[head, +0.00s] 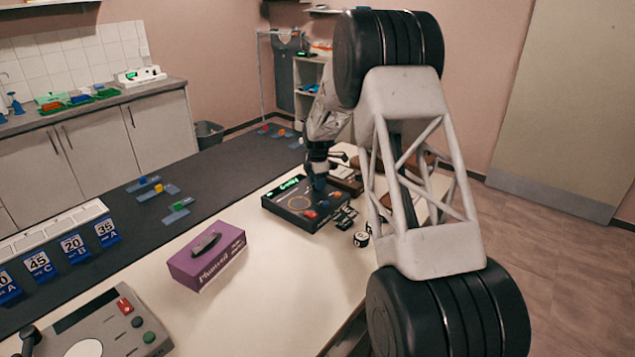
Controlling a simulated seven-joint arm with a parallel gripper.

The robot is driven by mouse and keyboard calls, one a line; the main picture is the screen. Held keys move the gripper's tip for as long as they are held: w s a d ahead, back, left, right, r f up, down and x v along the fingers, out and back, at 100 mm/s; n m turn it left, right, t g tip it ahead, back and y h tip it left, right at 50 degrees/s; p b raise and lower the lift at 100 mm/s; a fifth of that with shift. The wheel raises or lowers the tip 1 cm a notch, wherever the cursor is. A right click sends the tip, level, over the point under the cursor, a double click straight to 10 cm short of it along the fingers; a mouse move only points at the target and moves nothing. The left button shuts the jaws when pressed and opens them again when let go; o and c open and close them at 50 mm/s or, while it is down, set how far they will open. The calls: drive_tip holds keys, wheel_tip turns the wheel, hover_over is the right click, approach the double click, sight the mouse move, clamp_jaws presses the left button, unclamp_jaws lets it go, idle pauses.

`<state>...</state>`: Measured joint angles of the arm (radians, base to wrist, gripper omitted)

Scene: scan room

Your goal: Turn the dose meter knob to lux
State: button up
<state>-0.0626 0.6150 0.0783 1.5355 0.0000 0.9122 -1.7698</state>
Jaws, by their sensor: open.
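A dark box-shaped meter (283,209) with a lit green display (290,184), a light ring mark on its top and a red button (310,214) lies on the white table. It looks like the dose meter. My gripper (319,176) points down over the back right part of its top, open. The fingertips are small and dark here, and I cannot tell whether they touch the meter or stand around a knob. The knob and its lux mark cannot be made out.
A purple box (207,258) stands left of the meter. A grey console (103,333) is at the front left. Small dark pieces and a white round item (361,239) lie right of the meter. Blue number signs (73,247) line the left. White table between purple box and meter is clear.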

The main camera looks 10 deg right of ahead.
clamp_jaws()
idle(0.3)
